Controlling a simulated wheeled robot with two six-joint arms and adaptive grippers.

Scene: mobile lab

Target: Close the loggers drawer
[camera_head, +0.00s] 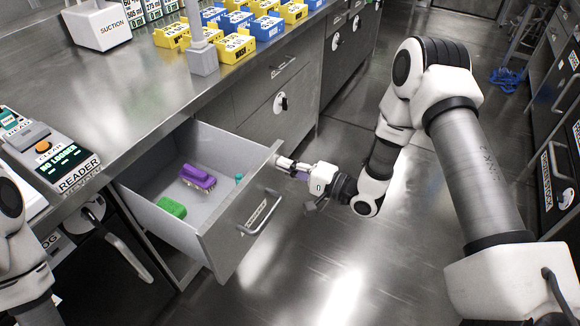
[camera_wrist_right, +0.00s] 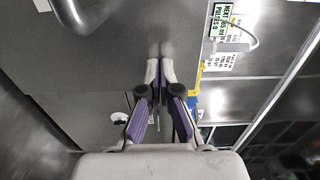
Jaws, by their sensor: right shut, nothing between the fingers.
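The open drawer (camera_head: 228,240) is pulled well out from under the steel bench, its front facing right, with a bar handle (camera_head: 262,213) on it. Inside lie a purple object (camera_head: 198,177), a green object (camera_head: 171,208) and a small teal piece (camera_head: 238,177). My right gripper (camera_head: 283,162) is shut and empty at the far top corner of the drawer front. In the right wrist view its fingertips (camera_wrist_right: 159,72) meet against the grey drawer front (camera_wrist_right: 125,65); I cannot tell if they touch it. Of my left arm only links show at the left edge; its gripper is out of view.
A closed cabinet (camera_head: 275,95) stands beyond the drawer. The floor (camera_head: 330,265) right of the drawer is clear.

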